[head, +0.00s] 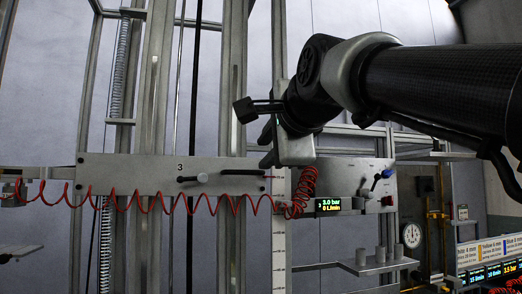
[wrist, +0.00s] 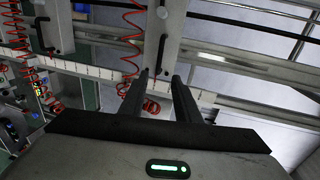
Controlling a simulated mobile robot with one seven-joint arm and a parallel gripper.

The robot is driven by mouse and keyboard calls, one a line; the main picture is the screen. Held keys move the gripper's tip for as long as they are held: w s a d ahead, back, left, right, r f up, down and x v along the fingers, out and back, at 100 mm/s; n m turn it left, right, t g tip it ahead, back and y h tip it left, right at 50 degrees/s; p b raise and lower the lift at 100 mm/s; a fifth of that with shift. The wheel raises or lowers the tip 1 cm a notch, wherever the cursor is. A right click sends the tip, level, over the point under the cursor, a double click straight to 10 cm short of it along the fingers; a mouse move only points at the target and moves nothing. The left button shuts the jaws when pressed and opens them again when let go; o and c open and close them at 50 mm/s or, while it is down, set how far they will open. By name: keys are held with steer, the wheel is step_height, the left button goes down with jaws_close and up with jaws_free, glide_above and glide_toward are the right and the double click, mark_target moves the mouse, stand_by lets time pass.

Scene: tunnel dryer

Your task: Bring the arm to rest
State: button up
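My arm (head: 430,85) reaches in from the upper right of the head view, raised and bent at the wrist. A red coiled hose and a pale rail show behind the fingers. I cannot tell how far the fingers are from them.
The grey panel marked 3 (head: 130,174) carries a black-handled lever (head: 242,172). A red coiled hose (head: 160,205) hangs along it. A display box (head: 345,206) is to the right, above a shelf with metal cylinders (head: 380,254). A round gauge (head: 411,235) stands farther right.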

steer(key=shift+w, duration=0.1)
stand_by(0.3)
steer(key=s+d+f+n+g+h, duration=0.1)
steer(key=s+d+f+n+g, duration=0.2)
steer(key=s+f, duration=0.4)
steer(key=s+d+f+n+g+h, duration=0.1)
steer(key=s+d+f+n+g, duration=0.2)
steer(key=f, duration=2)
steer(key=s+d+f+n+g+h, duration=0.2)
steer(key=s+d+f+n, duration=0.4)
steer(key=s+f, duration=0.5)
step_height(320, 180, down, 4)
steer(key=n+g, duration=0.1)
steer(key=n, duration=0.1)
steer(key=shift+s+d+f+n, duration=0.15)
steer(key=shift+s+d+n, duration=0.15)
steer(key=shift+s+n, duration=0.1)
